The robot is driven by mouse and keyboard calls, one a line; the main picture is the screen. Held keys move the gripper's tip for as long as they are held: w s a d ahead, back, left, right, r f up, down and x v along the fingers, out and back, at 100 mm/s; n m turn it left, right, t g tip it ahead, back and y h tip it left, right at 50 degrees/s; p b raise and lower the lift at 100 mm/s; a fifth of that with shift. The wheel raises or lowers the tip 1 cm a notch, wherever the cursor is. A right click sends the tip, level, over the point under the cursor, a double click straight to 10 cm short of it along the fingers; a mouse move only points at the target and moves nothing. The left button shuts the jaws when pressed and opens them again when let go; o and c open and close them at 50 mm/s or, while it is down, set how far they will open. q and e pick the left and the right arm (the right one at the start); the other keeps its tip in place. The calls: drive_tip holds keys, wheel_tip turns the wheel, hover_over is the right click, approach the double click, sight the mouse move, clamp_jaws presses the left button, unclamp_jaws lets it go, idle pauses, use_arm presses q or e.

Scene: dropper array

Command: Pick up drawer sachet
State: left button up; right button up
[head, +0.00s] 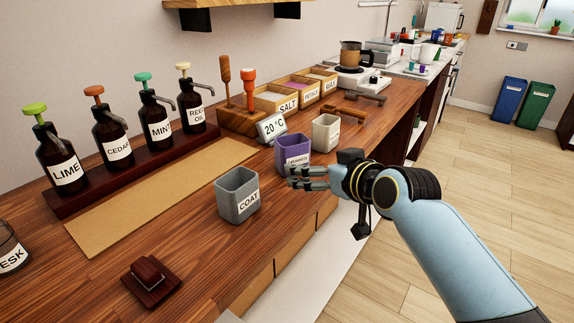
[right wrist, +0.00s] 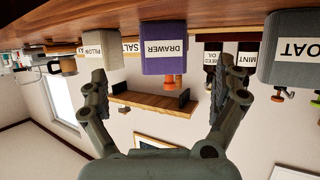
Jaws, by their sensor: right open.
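The drawer sachet is a purple square pot (head: 293,146) labelled DRAWER, upright on the wooden counter. In the right wrist view, which is upside down, the purple pot (right wrist: 163,62) sits between the two spread fingers and beyond their tips. My right gripper (head: 292,178) is open and empty. In the head view its fingers point left and lie in front of the pot's lower part, covering some of its label. I cannot tell whether they touch it. My left gripper is not in view.
A grey COAT pot (head: 237,197) stands to the left, near the fingertips. A cream PILLOW pot (head: 326,131) stands behind on the right. A 20 °C display (head: 271,128) is close behind the purple pot. Pump bottles (head: 112,132) line the back left. A tan mat (head: 155,202) is bare.

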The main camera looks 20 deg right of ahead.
sight(298, 162)
drive_tip(key=x, duration=0.4)
drive_tip(key=shift+w+a, duration=0.15)
drive_tip(key=shift+w, duration=0.15)
drive_tip(key=shift+w+a+f, duration=0.1)
drive_tip(key=shift+w+f, duration=0.15)
drive_tip(key=shift+w, duration=0.2)
drive_tip(key=x, duration=0.4)
drive_tip(key=shift+w+a+f+b, duration=0.2)
drive_tip(key=shift+w+b, duration=0.05)
drive_tip(key=shift+b, duration=0.05)
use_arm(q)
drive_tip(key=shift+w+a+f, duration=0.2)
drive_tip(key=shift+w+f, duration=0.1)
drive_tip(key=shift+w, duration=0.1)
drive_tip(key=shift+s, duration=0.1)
use_arm(e)
drive_tip(key=shift+c, duration=1)
drive_tip(key=c, duration=1)
